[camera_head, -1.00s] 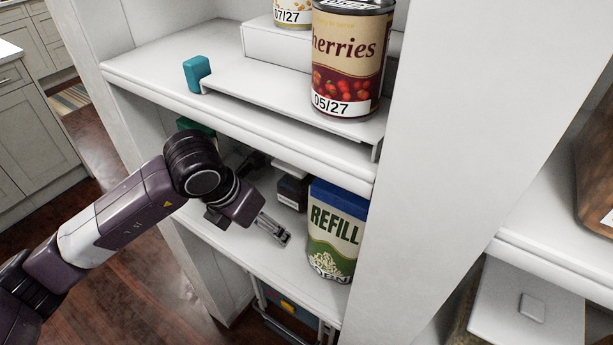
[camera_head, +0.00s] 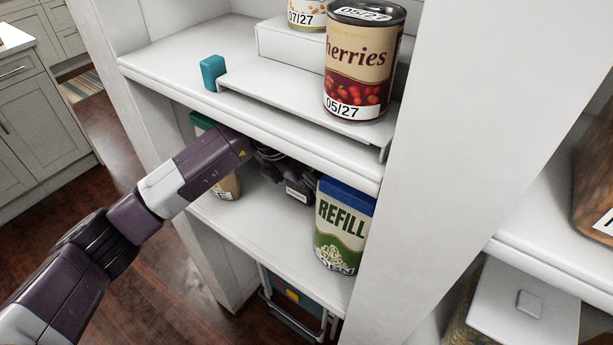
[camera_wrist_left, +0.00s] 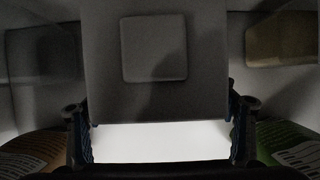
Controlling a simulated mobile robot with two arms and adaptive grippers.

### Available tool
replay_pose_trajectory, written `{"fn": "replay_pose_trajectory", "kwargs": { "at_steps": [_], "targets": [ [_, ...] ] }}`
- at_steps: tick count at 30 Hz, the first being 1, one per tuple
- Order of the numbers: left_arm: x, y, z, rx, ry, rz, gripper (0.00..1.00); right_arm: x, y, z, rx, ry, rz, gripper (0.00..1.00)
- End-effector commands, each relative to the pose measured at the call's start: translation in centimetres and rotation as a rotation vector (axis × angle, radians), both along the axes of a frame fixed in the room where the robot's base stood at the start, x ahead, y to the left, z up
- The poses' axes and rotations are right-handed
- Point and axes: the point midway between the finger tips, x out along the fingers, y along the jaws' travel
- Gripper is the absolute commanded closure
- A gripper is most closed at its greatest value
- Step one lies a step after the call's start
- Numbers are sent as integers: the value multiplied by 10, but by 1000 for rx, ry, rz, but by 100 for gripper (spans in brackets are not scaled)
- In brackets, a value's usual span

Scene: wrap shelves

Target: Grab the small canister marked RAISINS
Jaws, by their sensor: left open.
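A small canister with a dark body and a pale label (camera_head: 299,190) stands on the lower shelf, left of the REFILL pack. Its label is too small to read. In the left wrist view a square lid with a raised square knob (camera_wrist_left: 154,48) fills the middle. My left gripper (camera_wrist_left: 158,112) is open, with one finger at each side of this lid. No grip shows. In the head view the upper shelf and my arm hide most of that gripper. My right gripper is not in view.
The REFILL pack (camera_head: 343,228) stands close on the right. A green-lidded container (camera_head: 227,187) stands left, partly behind my arm. The upper shelf edge (camera_head: 250,122) hangs just above, bearing a cherries can (camera_head: 362,62) and a teal block (camera_head: 212,72). The lower shelf's front (camera_head: 265,243) is clear.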

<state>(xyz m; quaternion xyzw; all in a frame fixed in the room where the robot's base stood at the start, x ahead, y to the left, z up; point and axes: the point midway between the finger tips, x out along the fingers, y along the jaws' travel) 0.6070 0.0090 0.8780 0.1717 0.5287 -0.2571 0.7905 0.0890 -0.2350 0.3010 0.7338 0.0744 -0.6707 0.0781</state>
Motion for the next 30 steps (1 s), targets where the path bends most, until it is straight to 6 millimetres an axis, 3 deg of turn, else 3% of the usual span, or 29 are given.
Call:
{"fn": "replay_pose_trajectory", "kwargs": {
  "at_steps": [12,27,30],
  "targets": [
    [6,-4,-12,0,0,0,23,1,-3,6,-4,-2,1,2],
    [6,-4,-12,1,1,0,78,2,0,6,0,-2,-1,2],
    [6,-4,-10,-2,-2,0,78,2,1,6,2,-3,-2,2]
  ]
}}
